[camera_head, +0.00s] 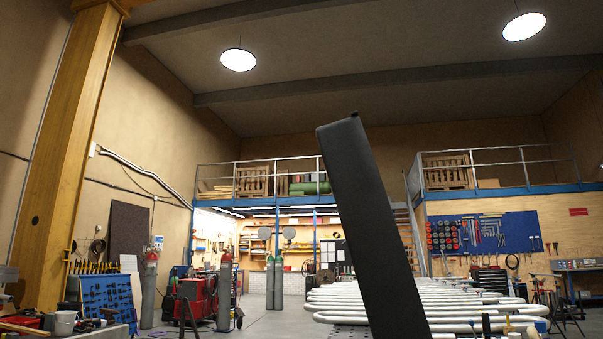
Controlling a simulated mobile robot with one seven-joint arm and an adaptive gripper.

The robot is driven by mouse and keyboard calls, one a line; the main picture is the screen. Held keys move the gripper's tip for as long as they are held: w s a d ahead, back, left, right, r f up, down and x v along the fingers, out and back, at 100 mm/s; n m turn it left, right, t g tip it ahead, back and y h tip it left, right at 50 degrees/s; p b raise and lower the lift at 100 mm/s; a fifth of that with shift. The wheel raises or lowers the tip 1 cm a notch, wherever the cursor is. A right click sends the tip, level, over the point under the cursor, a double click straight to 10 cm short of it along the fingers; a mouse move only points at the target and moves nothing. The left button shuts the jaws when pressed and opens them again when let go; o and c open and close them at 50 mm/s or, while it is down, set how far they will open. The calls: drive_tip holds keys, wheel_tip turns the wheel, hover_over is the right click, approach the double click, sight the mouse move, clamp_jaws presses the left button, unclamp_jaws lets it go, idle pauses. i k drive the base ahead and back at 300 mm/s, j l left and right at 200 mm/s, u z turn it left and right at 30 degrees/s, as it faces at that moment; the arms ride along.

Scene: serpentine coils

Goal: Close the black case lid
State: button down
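A long black slab (372,235) rises from the bottom edge in the middle of the view. It leans, with its top to the left and its foot to the right. It looks like the black case lid standing open, seen nearly edge-on. Its lower end is cut off by the frame, so the case body and any hinge are hidden. My gripper is not in view.
White serpentine coils (480,310) lie behind and right of the slab. Gas cylinders (224,290) and a red machine (188,298) stand left on the floor. A workbench (100,330) is at lower left. Open floor (275,325) shows left of the slab.

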sight(394, 308)
drive_tip(key=i+j, duration=0.1)
drive_tip(key=j, duration=0.8)
drive_tip(key=i+j+z, duration=0.1)
drive_tip(key=i+j, duration=0.45)
